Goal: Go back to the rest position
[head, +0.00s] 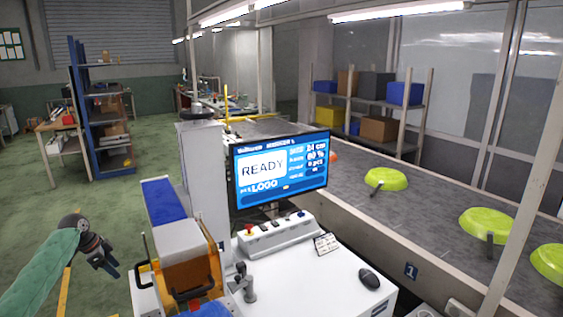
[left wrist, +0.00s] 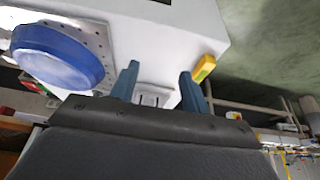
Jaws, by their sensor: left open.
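My left gripper (head: 112,271) is at the lower left of the head view, at the end of a green-sleeved arm, over the floor and left of the printing machine (head: 180,240). Its two blue-grey fingers stand apart with nothing between them in the left wrist view (left wrist: 158,85). A blue round object (left wrist: 58,55) on a metal plate shows at the upper left of that view, apart from the fingers. My right gripper is not in view.
A white desk (head: 310,285) carries a screen (head: 280,168) reading READY, a button box (head: 277,233) and a mouse (head: 369,279). Several green pans, one nearest the screen (head: 386,179), lie on the conveyor (head: 420,210). A blue shelf (head: 85,110) stands far left. Green floor (head: 100,205) is clear.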

